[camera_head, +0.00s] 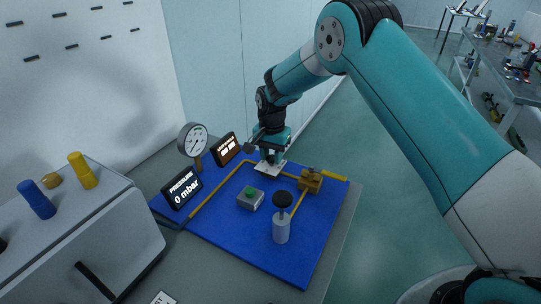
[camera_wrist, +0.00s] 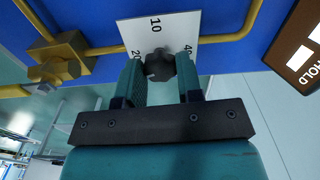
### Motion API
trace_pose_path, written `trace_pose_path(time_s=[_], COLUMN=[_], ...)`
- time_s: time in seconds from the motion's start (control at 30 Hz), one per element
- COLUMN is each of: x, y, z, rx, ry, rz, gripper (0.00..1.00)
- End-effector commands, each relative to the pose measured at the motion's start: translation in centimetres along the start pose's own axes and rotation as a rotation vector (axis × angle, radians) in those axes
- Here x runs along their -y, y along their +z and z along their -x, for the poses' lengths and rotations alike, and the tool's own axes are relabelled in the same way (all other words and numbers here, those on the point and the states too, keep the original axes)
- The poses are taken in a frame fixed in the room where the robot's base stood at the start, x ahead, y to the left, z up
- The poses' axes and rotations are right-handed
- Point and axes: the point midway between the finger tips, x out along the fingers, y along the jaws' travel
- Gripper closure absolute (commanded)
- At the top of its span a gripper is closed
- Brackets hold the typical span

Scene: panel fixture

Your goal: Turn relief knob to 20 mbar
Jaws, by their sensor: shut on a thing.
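The relief knob (camera_wrist: 160,66) is a dark, faceted knob on a white dial plate (camera_wrist: 128,34). The plate carries the marks 10, 20 and 40, the last two partly covered by my fingers. My gripper (camera_wrist: 160,75) is shut on the knob, one finger on each side. In the head view my gripper (camera_head: 270,154) points down at the white plate (camera_head: 268,168) at the back of the blue panel (camera_head: 300,252), and hides the knob. The pressure display (camera_head: 182,187) reads 0 mbar. Where the knob points cannot be told.
A round gauge (camera_head: 192,139) and a HOLD display (camera_head: 225,149) stand left of my gripper. A green-button box (camera_head: 250,198), a black-topped pump (camera_head: 282,222) and a brass valve (camera_head: 310,181) with a yellow handle stand nearer. The panel's front right is clear.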

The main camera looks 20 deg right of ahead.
Motion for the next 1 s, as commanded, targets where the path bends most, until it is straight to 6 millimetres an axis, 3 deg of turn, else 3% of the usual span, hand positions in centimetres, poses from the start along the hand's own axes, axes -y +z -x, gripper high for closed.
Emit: trace_pose_path(time_s=[0.4,1.0], x=[0.03,0.05], y=[-0.03,-0.02], z=[0.10,0.11], rx=[-0.001,-0.001], ry=[-0.001,-0.002], rz=[-0.235,-0.286], gripper=[0.90,0.90])
